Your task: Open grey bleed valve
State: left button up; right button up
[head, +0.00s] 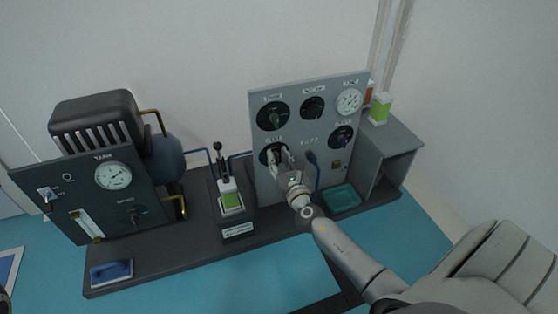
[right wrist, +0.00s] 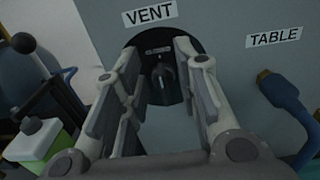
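The grey knob (right wrist: 162,72) sits on a round dark dial under the VENT label in the right wrist view. In the head view this dial (head: 266,156) is at the lower left of the upright grey panel (head: 300,175), partly hidden by my right gripper (head: 282,156). In the right wrist view my right gripper (right wrist: 160,75) is open, with one finger on each side of the knob and gaps between them. Whether its tips reach as far as the knob is unclear.
Other dials are on the panel: a green knob (head: 274,117), a black knob (head: 313,106) and a purple-blue knob (head: 342,136), plus a gauge (head: 349,102). A blue hose plug (right wrist: 284,92) stands right of my gripper. A lever pump (head: 229,190) stands to the left.

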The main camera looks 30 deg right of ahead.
jog(key=shift+c, duration=0.4)
grip_shut()
